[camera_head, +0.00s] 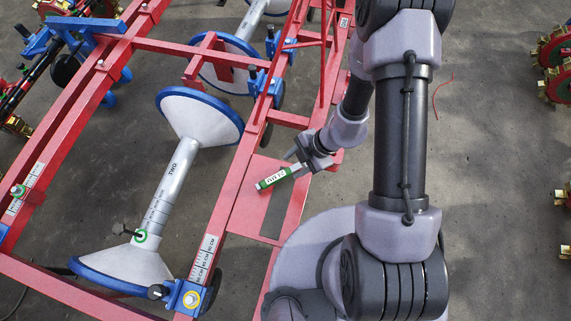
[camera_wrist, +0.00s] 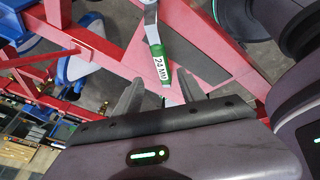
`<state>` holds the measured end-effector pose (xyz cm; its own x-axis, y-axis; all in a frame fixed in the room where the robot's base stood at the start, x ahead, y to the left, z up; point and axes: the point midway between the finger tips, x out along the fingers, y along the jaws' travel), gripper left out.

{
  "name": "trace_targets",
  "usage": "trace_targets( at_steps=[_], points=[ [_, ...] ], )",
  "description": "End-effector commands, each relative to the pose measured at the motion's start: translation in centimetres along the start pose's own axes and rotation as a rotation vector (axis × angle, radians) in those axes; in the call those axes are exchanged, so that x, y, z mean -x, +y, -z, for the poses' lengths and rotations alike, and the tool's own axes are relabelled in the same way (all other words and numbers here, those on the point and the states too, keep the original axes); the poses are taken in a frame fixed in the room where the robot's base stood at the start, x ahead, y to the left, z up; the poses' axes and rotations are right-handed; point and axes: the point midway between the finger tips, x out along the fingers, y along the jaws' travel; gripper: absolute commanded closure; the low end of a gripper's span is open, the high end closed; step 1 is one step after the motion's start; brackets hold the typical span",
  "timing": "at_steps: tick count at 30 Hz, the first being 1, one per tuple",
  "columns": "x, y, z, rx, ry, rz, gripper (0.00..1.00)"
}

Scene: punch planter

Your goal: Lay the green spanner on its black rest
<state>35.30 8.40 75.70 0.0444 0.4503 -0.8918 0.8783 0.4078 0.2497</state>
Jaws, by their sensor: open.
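The green spanner (camera_head: 272,178) has a silver shaft and a white label reading 24 MM. In the head view it lies over the red plate, just left of and above the black rest. The black rest (camera_head: 275,214) is a flat dark strip on the red plate, and no spanner lies on it. Whether the fingers touch the spanner cannot be told.
A red frame (camera_head: 225,207) with blue clamps (camera_head: 187,297) surrounds the plate. A silver roller (camera_head: 172,190) with white, blue-rimmed cones stands to the left. A thin red wire (camera_head: 437,92) lies on the bare floor to the right, and red-green wheels (camera_head: 557,68) stand at the far right.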

Motion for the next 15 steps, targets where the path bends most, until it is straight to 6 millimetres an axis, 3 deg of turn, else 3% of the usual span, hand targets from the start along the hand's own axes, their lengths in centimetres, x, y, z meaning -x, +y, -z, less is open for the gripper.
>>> trace_targets(
  at_steps=[4, 5, 7, 9, 11, 13, 15],
  points=[
    [2.3, 1.1, 0.3, 0.091, -0.002, -0.019, 0.52],
    [3.3, 2.0, 0.6, 0.176, -0.005, -0.034, 0.52],
    [7.1, 5.0, 2.1, 0.504, -0.022, -0.085, 0.52],
    [12.4, 7.8, 4.8, 0.975, -0.066, -0.13, 0.52],
    [17.2, 9.1, 7.5, 1.42, -0.125, -0.139, 0.52],
    [22.5, 9.1, 10.7, 1.961, -0.211, -0.095, 0.52],
    [27.3, 7.7, 13.4, 2.501, -0.301, 0.031, 0.52]
  ],
)
